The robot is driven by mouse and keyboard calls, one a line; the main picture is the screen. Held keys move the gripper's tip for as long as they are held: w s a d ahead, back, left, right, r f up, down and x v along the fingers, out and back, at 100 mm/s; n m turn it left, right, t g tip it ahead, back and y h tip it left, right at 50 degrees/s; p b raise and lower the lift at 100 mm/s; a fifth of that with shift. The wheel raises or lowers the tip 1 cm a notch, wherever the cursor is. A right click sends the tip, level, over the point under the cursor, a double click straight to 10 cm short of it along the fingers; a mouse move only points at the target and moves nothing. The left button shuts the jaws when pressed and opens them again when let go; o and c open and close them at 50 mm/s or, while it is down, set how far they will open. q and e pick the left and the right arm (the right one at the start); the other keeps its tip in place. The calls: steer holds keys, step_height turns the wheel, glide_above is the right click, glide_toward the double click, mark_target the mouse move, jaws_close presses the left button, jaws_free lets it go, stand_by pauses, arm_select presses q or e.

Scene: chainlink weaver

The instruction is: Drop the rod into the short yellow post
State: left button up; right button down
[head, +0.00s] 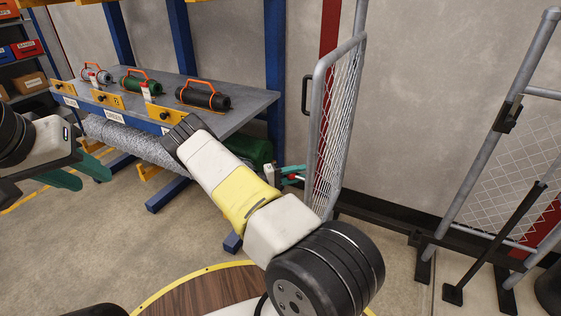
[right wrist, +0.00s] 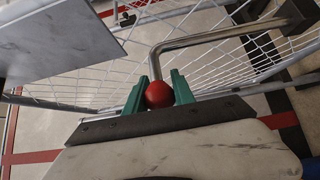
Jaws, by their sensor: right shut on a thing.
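My right gripper (head: 292,174) is at the left edge of the mesh gate (head: 345,95) in the head view. In the right wrist view, its green fingers (right wrist: 159,92) are shut on a round red knob (right wrist: 159,95). I cannot make out a short yellow post in either view.
A grey workbench (head: 235,108) with blue legs carries several cylinders with orange handles. A roll of wire mesh (head: 130,137) hangs below its front edge. A second fence panel (head: 500,190) stands at the right. The floor (head: 400,270) between gate and panel is mostly clear.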

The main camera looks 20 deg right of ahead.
steer(key=shift+f, duration=0.15)
step_height(320, 180, down, 8)
stand_by(0.3)
steer(key=shift+a+f, duration=0.1)
steer(key=shift+f, duration=0.05)
steer(key=c, duration=1.1)
jaws_free()
steer(key=shift+f, duration=0.1)
steer(key=shift+r, duration=0.2)
steer(key=a, duration=0.7)
steer(key=shift+w+a, duration=0.3)
steer(key=shift+a, duration=0.1)
